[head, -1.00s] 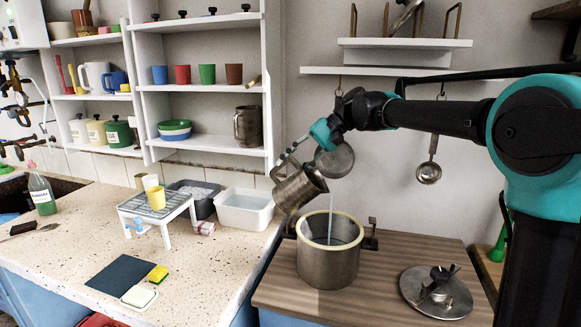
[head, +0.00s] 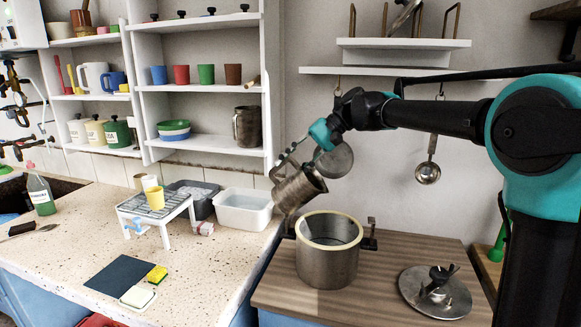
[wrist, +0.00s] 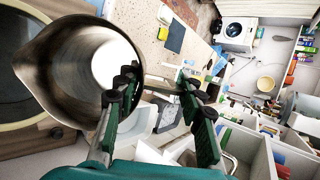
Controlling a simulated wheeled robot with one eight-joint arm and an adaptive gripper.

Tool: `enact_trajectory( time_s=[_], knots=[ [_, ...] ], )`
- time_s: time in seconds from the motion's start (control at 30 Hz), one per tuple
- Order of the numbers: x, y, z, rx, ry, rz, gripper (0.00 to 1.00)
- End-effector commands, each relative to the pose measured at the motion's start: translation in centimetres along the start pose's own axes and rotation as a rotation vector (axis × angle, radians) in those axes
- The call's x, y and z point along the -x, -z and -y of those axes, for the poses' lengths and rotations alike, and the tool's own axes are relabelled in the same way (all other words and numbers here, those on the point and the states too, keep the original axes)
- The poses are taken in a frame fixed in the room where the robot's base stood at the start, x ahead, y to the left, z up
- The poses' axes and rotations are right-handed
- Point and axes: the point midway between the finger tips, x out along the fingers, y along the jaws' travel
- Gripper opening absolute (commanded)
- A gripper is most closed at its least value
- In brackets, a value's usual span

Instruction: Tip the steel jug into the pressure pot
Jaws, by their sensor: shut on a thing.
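The steel jug (head: 298,193) hangs tilted above the left side of the pressure pot, apart from it, mouth toward the upper right. My gripper (head: 289,157) is shut on the jug's handle side. In the wrist view the jug (wrist: 52,88) fills the left beside my gripper (wrist: 160,88), and its inside shows a bright round bottom. The pressure pot (head: 327,268) stands open and upright on the wooden top, with a cream rim. Its rim (wrist: 22,126) shows partly at the left of the wrist view. No stream shows between jug and pot. The pot's contents are hard to make out.
The pot's lid (head: 420,303) lies on the wooden top (head: 385,262) right of the pot. A white basin (head: 243,222) stands on the speckled counter left of the jug. A ladle (head: 428,172) hangs on the wall behind. A second steel jug (head: 247,127) stands on the shelf.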

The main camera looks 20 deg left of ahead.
Motion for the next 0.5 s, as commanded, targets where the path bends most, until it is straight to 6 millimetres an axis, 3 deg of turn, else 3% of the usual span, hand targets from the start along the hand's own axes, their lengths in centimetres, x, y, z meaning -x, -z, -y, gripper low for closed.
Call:
enact_trajectory(
  time_s=[0.5],
  knots=[
    [0.4, -0.16, -0.31, 0.017, 0.048, -0.001, 0.0]
  ],
)
